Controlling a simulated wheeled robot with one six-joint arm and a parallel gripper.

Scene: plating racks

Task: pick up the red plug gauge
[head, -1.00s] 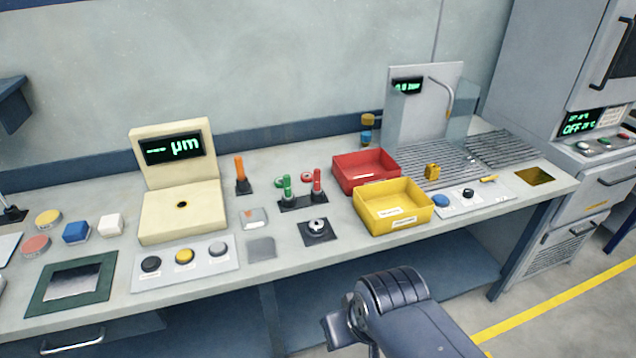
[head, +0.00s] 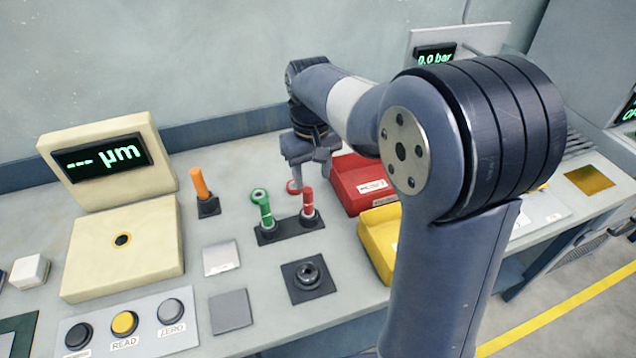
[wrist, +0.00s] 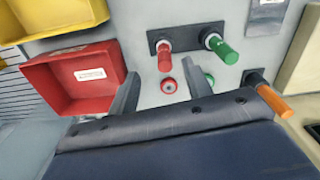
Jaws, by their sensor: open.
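The red plug gauge (head: 307,202) stands upright in the right end of a black holder (head: 289,228), beside the green plug gauge (head: 267,212). My gripper (head: 309,172) is open and empty, above and behind the red plug gauge in the head view. In the wrist view the red plug gauge (wrist: 164,57) shows beyond and between the spread fingertips (wrist: 162,70), with no visible contact. A red ring (wrist: 169,86) and a green ring (wrist: 209,79) lie nearer the gripper in that view.
A red bin (head: 352,183) and a yellow bin (head: 377,240) stand right of the holder. An orange-handled tool (head: 200,186) stands to the left. A black socket block (head: 308,279) sits in front. The cream gauge unit (head: 120,245) is farther left.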

